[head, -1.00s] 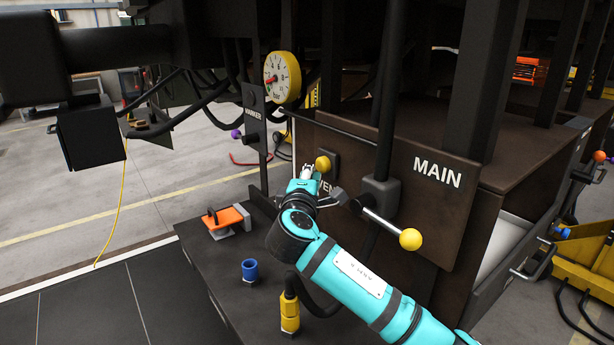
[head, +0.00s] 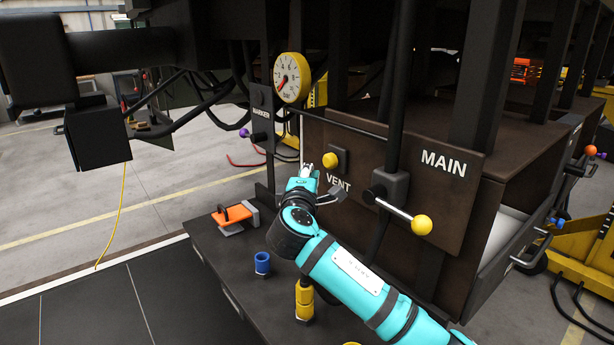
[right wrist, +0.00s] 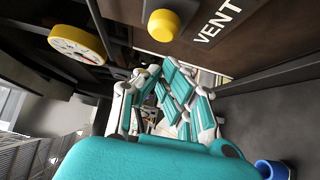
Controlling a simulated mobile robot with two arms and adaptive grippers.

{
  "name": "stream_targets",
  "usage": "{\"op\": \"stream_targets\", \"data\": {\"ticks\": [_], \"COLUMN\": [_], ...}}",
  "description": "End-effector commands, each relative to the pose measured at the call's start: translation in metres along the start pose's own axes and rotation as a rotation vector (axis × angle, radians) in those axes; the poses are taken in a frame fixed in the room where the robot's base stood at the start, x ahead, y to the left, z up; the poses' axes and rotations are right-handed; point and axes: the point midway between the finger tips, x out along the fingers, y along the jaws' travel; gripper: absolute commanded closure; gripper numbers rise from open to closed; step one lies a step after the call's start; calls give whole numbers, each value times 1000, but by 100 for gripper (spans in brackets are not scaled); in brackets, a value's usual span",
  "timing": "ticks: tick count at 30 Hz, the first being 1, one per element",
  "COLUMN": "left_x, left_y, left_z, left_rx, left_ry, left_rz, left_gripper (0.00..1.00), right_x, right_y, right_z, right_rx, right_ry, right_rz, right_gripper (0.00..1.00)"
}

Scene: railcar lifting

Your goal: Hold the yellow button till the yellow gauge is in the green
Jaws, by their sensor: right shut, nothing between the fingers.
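The yellow button (head: 330,160) sits on the dark panel above the VENT label. It shows large at the top of the right wrist view (right wrist: 163,25). The yellow gauge (head: 291,78) has a white face and a red needle that points to the lower left; I cannot make out a green zone. The gauge also shows at the upper left of the right wrist view (right wrist: 78,45). My right gripper (head: 310,172) is shut and empty, just below and left of the button and apart from it. In the right wrist view its teal fingers (right wrist: 168,100) lie below the button. My left gripper is not in view.
A lever with a yellow ball (head: 422,224) sticks out right of my gripper, under the MAIN label. An orange tool (head: 235,214), a blue cup-like part (head: 262,263) and a yellow fitting (head: 304,299) stand on the dark deck below.

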Motion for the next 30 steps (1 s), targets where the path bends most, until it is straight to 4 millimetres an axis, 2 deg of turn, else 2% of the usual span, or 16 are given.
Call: {"op": "stream_targets", "data": {"ticks": [4,8,18,22,30], "left_x": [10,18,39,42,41], "left_y": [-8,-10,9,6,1], "left_z": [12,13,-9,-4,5], "left_rx": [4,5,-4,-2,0], "left_ry": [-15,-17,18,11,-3], "left_rz": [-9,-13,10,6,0], "left_gripper": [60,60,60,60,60], "right_x": [-18,-35,-89,-99,-101], "right_y": [-4,-4,-3,-2,-1], "right_z": [-2,-2,-3,-2,-2], "right_rx": [2,3,4,2,1], "right_ry": [4,5,8,5,5], "right_rz": [-1,-1,-2,-2,-2], "right_gripper": [100,100,100,100,100]}}
